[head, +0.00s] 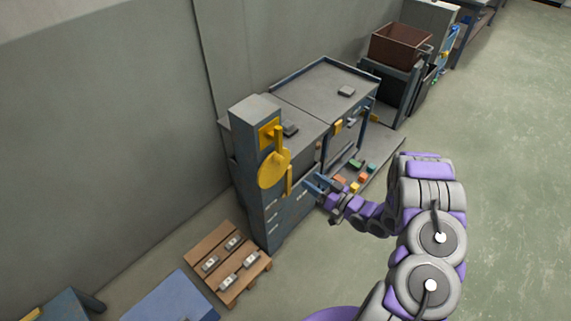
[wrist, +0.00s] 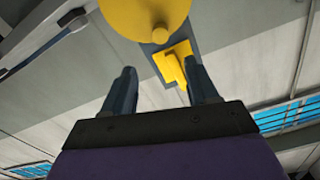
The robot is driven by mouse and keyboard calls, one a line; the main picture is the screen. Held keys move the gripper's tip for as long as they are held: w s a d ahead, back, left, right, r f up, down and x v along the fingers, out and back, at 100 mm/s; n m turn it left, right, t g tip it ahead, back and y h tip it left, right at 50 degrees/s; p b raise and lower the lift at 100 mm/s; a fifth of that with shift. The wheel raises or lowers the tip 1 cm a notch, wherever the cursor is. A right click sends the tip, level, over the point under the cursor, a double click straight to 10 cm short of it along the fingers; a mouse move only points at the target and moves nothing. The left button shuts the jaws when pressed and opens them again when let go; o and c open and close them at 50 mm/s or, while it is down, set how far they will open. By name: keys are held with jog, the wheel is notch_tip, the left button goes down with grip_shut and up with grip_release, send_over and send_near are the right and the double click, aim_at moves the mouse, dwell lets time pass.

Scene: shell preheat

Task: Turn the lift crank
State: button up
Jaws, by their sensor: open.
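The lift crank is a yellow disc (head: 272,169) with a yellow bar-shaped handle (head: 289,180), on the face of a grey-blue column (head: 258,110). My gripper (head: 314,184) is open and empty, to the right of the handle and apart from it in the head view. A yellow bracket (wrist: 176,62) shows behind, between the fingertips.
A grey workbench (head: 318,88) stands behind the column, with small dark blocks on top. Coloured pieces (head: 355,184) lie low to the right. A wooden pallet (head: 210,247) with several metal parts lies at the column's foot. The floor (head: 500,190) at right is clear.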

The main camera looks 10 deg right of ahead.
aim_at(283, 162)
jog(key=b+x, duration=0.2)
jog(key=x, duration=1.1)
jog(key=shift+w+a, duration=0.1)
jog(key=shift+w, duration=0.1)
jog(key=shift+c, duration=0.3)
grip_shut()
